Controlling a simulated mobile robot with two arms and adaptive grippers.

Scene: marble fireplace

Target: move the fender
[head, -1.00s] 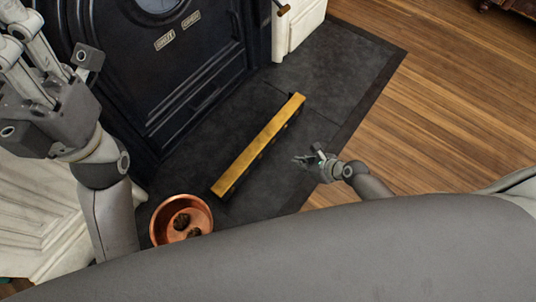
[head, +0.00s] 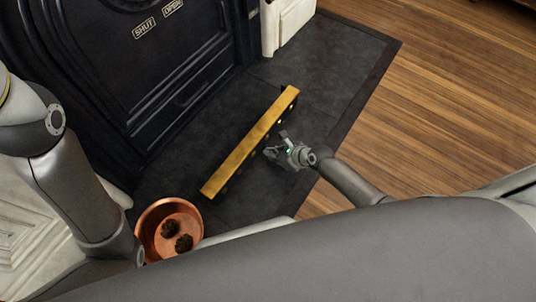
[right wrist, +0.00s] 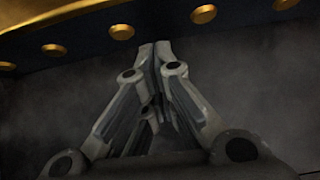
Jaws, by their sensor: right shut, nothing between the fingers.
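The fender (head: 248,145) is a long low bar with a brass top and a dark front with round brass studs. It lies at a slant on the dark slate hearth, apart from the black stove front. My right gripper (head: 274,147) is beside the fender's room-facing side, near its middle. In the right wrist view the right gripper's fingers (right wrist: 155,52) are together and empty, their tips close to the studded face of the fender (right wrist: 160,38); I cannot tell whether they touch. My left arm comes in at the left, but its gripper is out of view.
A copper bowl (head: 152,222) with dark lumps in it stands near the fender's near end. The black stove front (head: 190,60) is behind. The slate hearth (head: 335,65) is clear at the right, with wooden floor (head: 440,120) beyond.

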